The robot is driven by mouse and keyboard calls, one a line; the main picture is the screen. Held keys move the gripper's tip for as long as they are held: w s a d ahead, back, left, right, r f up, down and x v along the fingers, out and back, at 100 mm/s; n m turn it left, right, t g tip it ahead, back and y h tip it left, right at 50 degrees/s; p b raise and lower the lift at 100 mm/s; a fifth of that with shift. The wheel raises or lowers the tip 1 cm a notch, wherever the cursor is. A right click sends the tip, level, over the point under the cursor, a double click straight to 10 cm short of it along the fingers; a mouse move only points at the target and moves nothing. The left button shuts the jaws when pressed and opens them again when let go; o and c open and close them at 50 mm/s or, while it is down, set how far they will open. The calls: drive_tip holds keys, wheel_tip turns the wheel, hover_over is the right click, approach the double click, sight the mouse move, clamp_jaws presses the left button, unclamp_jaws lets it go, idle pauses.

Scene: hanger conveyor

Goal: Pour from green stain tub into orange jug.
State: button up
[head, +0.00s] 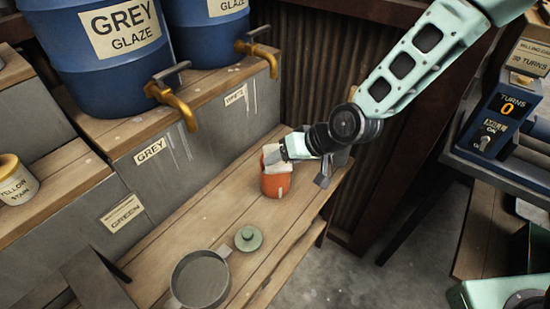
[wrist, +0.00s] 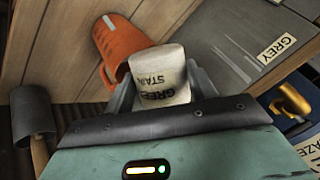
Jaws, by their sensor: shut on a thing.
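The green stain tub (wrist: 160,75) is a pale tub lettered "GREEN STAIN", held between my gripper's (wrist: 160,88) two fingers. In the head view the tub (head: 272,154) is tilted right at the mouth of the orange jug (head: 275,184), which stands upright on the wooden bench. The jug also shows in the wrist view (wrist: 121,48), just beyond the tub's upper left. My gripper (head: 284,150) in the head view is partly hidden by its own wrist. The tub's opening and the jug's inside are hidden, and I cannot tell whether anything flows.
A green lid (head: 248,238) and a grey pan (head: 201,279) lie nearer on the bench. Blue glaze barrels (head: 110,50) with brass taps (head: 172,98) stand on the raised shelf behind. A yellow stain tub (head: 17,184) is at the left. A turns counter (head: 503,112) stands at the right.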

drive_tip(key=shift+w+r+m+g+p, duration=0.15)
drive_tip(key=shift+g+p, duration=0.3)
drive_tip(key=shift+p, duration=0.4)
drive_tip(key=shift+w+m+g+p, duration=0.15)
drive_tip(key=shift+g+p, duration=0.3)
drive_tip(key=shift+p, duration=0.4)
idle(0.4)
drive_tip(key=shift+w+a+m+g+h+p, duration=0.1)
drive_tip(key=shift+w+m+g+h+p, duration=0.15)
drive_tip(key=shift+g+p, duration=0.8)
drive_tip(key=shift+p, duration=0.3)
idle(0.5)
drive_tip(key=shift+w+m+g+p, duration=0.2)
drive_tip(key=shift+m+g+p, duration=0.05)
drive_tip(key=shift+p, duration=0.05)
drive_tip(key=shift+f, duration=0.2)
idle(0.5)
drive_tip(key=shift+w+f+g, duration=0.1)
drive_tip(key=shift+w+g, duration=0.15)
drive_tip(key=shift+g, duration=0.45)
idle(0.4)
drive_tip(key=shift+w+m+g+h+p, duration=0.3)
drive_tip(key=shift+m+g, duration=0.1)
drive_tip(key=shift+g, duration=0.1)
idle(1.1)
